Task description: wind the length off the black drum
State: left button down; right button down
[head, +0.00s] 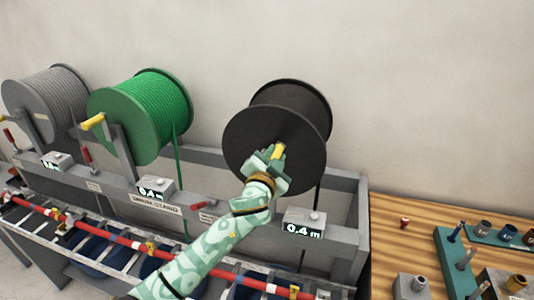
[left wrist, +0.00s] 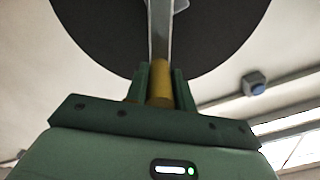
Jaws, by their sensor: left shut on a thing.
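The black drum (head: 270,130) hangs on the grey drum stand, rightmost of three drums. A black length hangs from its right side down behind the counter box. My left gripper (head: 276,155) is at the drum's front face, shut on the yellow crank handle (head: 279,151). In the left wrist view the yellow handle (left wrist: 160,85) stands between the two green fingers, with the drum's dark disc (left wrist: 220,30) behind. My right gripper is not in view.
A green drum (head: 150,110) and a grey drum (head: 45,100) stand to the left, with their own counters. A red bar (head: 130,243) runs along the stand's front. A wooden bench (head: 400,235) with small parts and a green rack is at the right.

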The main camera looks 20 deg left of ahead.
pick_arm(q)
jog(key=d+f+m+b, duration=0.3)
jog(key=d+f+m, duration=0.2)
jog(key=f+m, duration=0.3)
jog(key=shift+m, duration=2.1)
jog(key=shift+s, duration=0.1)
jog(key=c, duration=1.2)
grip_release()
jog(key=shift+r, duration=0.1)
jog(key=s, duration=1.1)
jog(key=s+b, duration=0.1)
jog(key=s, duration=0.4)
jog(key=shift+s+a, duration=0.15)
jog(key=shift+a, duration=0.15)
